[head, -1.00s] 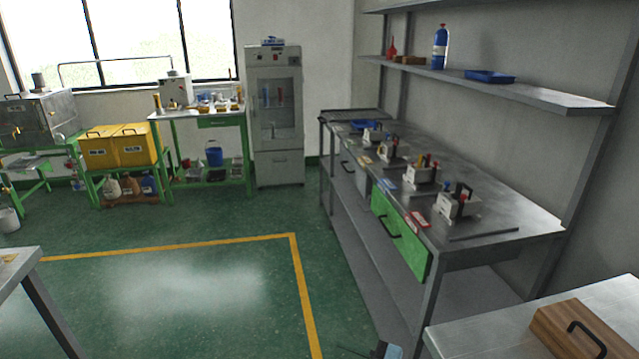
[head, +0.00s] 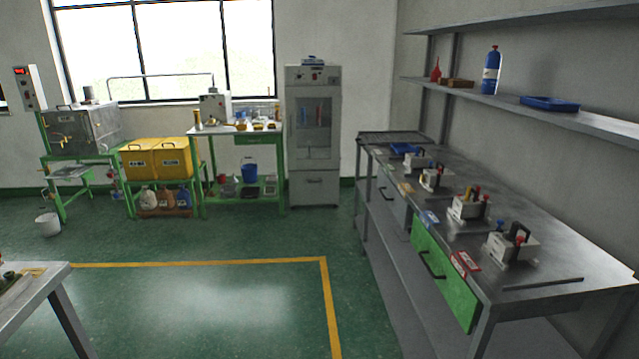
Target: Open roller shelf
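No part is clearly recognisable as a roller shelf. A long metal workbench (head: 560,262) runs along the right wall with a lower shelf (head: 385,262). Its front has a green drawer (head: 443,278) with a black handle and a grey drawer (head: 392,198) farther back; both look shut. A grey cabinet (head: 313,135) stands at the back wall, its glass door and lower drawer shut. Wall shelves (head: 575,122) hang above the workbench. Neither of my grippers shows in the head view.
Several small clamp devices (head: 512,246) stand on the workbench. A table corner (head: 45,283) juts in at left. Green floor (head: 200,300) with a yellow line is clear.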

